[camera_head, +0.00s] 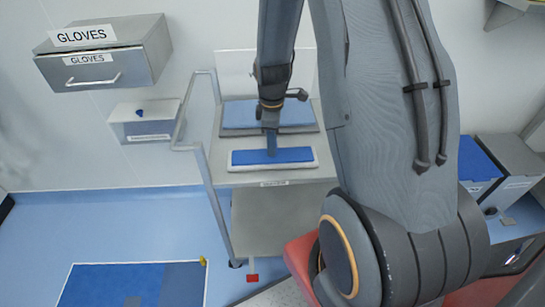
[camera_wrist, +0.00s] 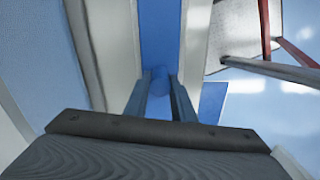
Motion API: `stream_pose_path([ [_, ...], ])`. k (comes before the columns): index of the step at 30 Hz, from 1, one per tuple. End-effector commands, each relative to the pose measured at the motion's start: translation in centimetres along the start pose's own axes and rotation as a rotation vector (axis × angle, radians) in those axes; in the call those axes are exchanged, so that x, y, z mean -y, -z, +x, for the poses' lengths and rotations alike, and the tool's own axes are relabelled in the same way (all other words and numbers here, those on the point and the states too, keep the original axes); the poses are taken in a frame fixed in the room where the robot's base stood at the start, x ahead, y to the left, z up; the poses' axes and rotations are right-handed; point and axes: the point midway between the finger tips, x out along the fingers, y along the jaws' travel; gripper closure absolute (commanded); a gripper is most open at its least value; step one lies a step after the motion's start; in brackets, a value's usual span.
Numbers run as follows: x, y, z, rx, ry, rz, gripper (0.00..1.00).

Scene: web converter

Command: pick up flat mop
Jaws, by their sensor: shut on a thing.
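The flat mop (camera_head: 297,155) is a blue rectangular pad with a white edge, at the front of the cart's top shelf. In the wrist view the mop (camera_wrist: 160,35) runs away from me as a blue strip between pale edges. My gripper (camera_head: 271,146) reaches down onto the middle of the mop from above. In the wrist view my gripper (camera_wrist: 159,86) has its two fingers closed around a small blue round stub on the mop. The mop looks level; I cannot tell whether it touches the shelf.
The metal cart (camera_head: 223,180) has a handle frame on its left and a lower shelf. Another blue pad (camera_head: 240,114) lies behind the mop. A gloves drawer (camera_head: 105,68) and a small box (camera_head: 145,124) hang on the wall.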

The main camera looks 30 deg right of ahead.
Motion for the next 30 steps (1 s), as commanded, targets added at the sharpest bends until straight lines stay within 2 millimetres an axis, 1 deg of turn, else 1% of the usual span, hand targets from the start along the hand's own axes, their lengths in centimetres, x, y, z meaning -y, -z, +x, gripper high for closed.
stream_pose_path([
  [8, 0.0, 0.0, -0.1, 0.0, -0.001, 0.0, 1.0],
  [11, -0.1, 0.0, -0.5, -0.001, -0.001, 0.0, 1.0],
  [14, -0.1, 0.1, -1.2, -0.001, -0.003, 0.0, 1.0],
  [17, -0.1, 0.1, -2.3, -0.002, -0.005, 0.0, 1.0],
  [24, -0.2, 0.1, -6.3, -0.002, -0.006, 0.0, 1.0],
  [30, -0.1, 0.0, -8.9, -0.001, -0.003, 0.0, 1.0],
])
